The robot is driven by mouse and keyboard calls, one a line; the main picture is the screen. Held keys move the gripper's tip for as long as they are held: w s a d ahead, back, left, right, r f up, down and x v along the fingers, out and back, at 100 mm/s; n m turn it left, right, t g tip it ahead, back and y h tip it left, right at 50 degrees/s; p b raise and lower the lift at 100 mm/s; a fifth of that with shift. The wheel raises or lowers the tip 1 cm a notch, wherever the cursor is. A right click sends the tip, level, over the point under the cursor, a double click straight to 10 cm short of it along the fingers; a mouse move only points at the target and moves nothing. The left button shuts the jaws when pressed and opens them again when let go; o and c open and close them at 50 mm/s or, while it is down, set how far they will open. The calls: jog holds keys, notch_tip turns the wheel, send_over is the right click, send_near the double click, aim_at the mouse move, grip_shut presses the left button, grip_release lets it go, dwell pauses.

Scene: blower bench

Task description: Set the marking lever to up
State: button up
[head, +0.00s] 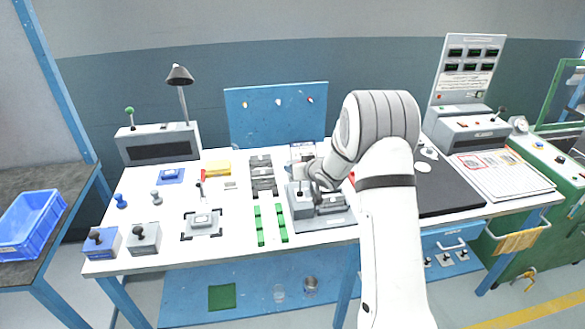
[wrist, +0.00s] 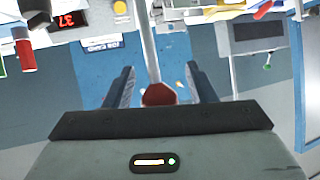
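A lever with a pale rod (wrist: 150,45) and a dark red ball knob (wrist: 158,95) shows in the wrist view. I take it for the marking lever, though no label on it is readable. My gripper (wrist: 159,72) is open. The knob lies between its two fingers, close to the palm, with a visible gap on each side. In the head view my gripper (head: 318,186) is over a grey bench device (head: 325,220) right of the bench's middle. My arm and gripper hide part of that device, and the red knob cannot be made out there.
A tall lamp (head: 180,78) and a panel with displays (head: 468,70) stand behind. A red cylinder (wrist: 27,55) shows left in the wrist view.

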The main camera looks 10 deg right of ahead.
jog(key=shift+r, duration=0.1)
jog(key=b+v, duration=0.1)
jog(key=v, duration=0.7)
jog(key=s+d+r+m+g+h, duration=0.1)
jog(key=s+d+r+h, duration=0.2)
jog(key=s+r, duration=0.3)
jog(key=s+d+r+m+g+h, duration=0.1)
jog(key=s+d+r+m+h, duration=0.2)
jog(key=s, duration=0.5)
jog(key=s+a+g, duration=0.1)
jog(key=s+g, duration=0.2)
jog(key=s, duration=0.9)
jog(key=s+a+r+n+g+y, duration=0.1)
jog(key=s+a+g, duration=0.1)
jog(key=s, duration=1.1)
jog(key=shift+a+r+g, duration=0.2)
jog(key=shift+a+g, duration=0.05)
jog(key=shift+g, duration=0.35)
